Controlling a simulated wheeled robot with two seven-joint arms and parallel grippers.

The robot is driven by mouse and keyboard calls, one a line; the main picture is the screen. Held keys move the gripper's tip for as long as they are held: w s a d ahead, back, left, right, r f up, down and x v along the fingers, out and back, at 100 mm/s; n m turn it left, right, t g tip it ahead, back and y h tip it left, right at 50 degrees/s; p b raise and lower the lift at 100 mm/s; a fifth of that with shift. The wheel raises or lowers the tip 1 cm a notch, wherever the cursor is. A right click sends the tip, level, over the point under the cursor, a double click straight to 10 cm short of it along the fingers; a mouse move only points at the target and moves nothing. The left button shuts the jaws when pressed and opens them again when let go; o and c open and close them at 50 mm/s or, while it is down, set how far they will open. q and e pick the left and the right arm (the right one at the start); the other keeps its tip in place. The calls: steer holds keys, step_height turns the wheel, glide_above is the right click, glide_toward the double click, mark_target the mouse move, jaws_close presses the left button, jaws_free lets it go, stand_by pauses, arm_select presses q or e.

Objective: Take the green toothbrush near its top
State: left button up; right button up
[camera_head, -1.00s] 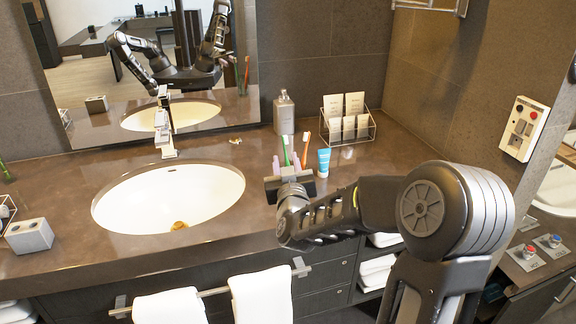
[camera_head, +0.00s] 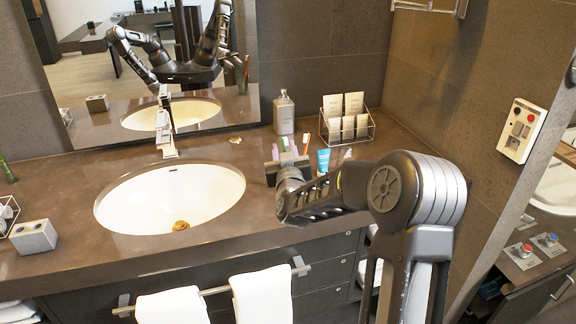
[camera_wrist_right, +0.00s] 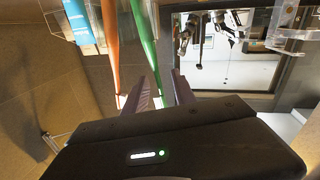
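The green toothbrush (camera_head: 285,144) stands upright at the back of the counter, right of the sink, its lower part hidden behind my right gripper. My right gripper (camera_head: 285,153) is open, with one finger on each side of the green toothbrush. In the right wrist view the green toothbrush (camera_wrist_right: 145,42) runs down into the gap between the two fingers (camera_wrist_right: 162,90). I cannot tell whether either finger touches it.
An orange toothbrush (camera_head: 305,143) stands close to the right of the green one. A soap bottle (camera_head: 284,113) and a wire rack of cards (camera_head: 347,127) stand behind. The sink (camera_head: 125,208) lies left.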

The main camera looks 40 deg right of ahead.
steer(key=shift+c, duration=0.5)
jaws_close()
stand_by(1.3)
